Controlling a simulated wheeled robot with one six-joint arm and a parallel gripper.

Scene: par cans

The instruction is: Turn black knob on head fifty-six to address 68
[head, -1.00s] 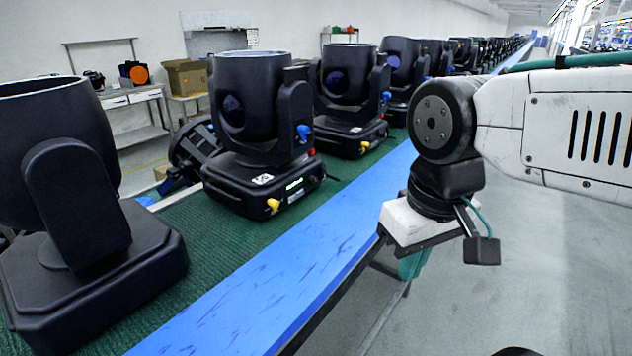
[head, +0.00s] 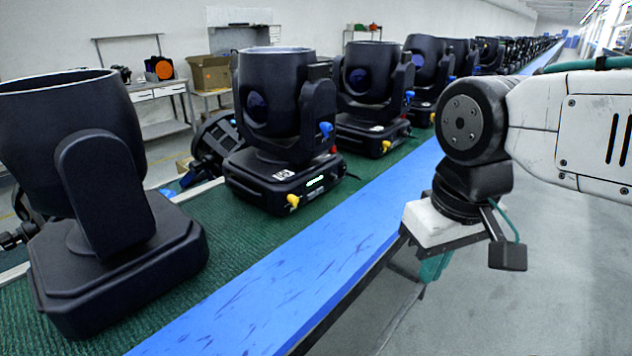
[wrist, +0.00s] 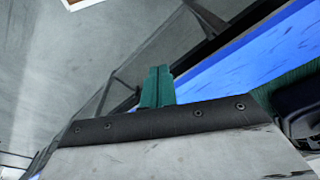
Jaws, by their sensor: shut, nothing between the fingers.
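Several black moving heads stand in a row on the green belt. I cannot make out a black knob or read any head's number. A nearer head (head: 85,190) stands at left, with no display visible. My gripper (head: 433,267) hangs below my wrist, right of the blue strip and apart from the heads. In the wrist view its teal fingers (wrist: 157,86) are together and empty.
A blue strip (head: 290,285) runs along the belt's near side, between my gripper and the heads. The green belt (head: 235,235) has a gap between the two nearest heads. A cardboard box (head: 212,72) stands on a bench behind. Grey floor at right is open.

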